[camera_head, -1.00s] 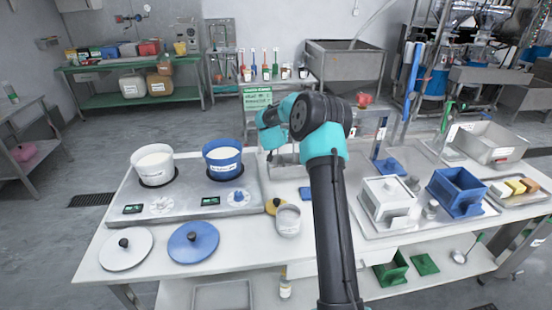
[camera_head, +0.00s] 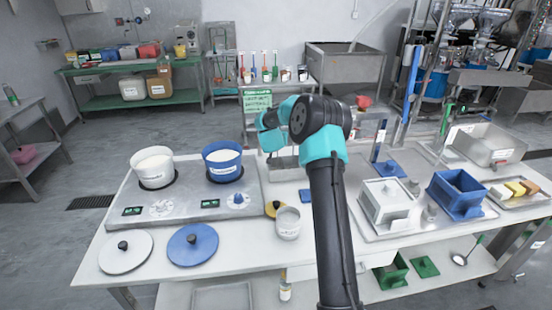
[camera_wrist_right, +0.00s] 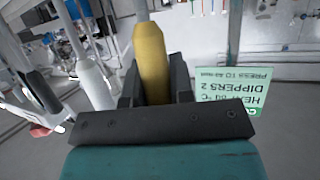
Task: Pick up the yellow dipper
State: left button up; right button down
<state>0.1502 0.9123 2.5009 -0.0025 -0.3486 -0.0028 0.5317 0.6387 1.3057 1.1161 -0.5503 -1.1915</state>
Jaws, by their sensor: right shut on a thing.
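The yellow dipper shows in the right wrist view as a yellow handle (camera_wrist_right: 151,58) standing up between the fingers of my right gripper (camera_wrist_right: 154,82). The gripper is shut on this handle. The dipper's lower end is hidden by the gripper. In the head view my right arm reaches up the middle of the picture. Its bulk hides the fingers and the dipper there. My left gripper is not in view.
A green sign (camera_head: 257,100) stands behind the counter, near my right arm. White (camera_head: 153,166) and blue (camera_head: 222,161) pots stand left on the counter, with white (camera_head: 125,252) and blue (camera_head: 193,244) lids in front. A blue box (camera_head: 458,192) is at right.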

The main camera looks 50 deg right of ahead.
jog(key=shift+r, duration=0.1)
notch_tip(320, 180, up, 10)
dwell(0.5)
dwell(0.4)
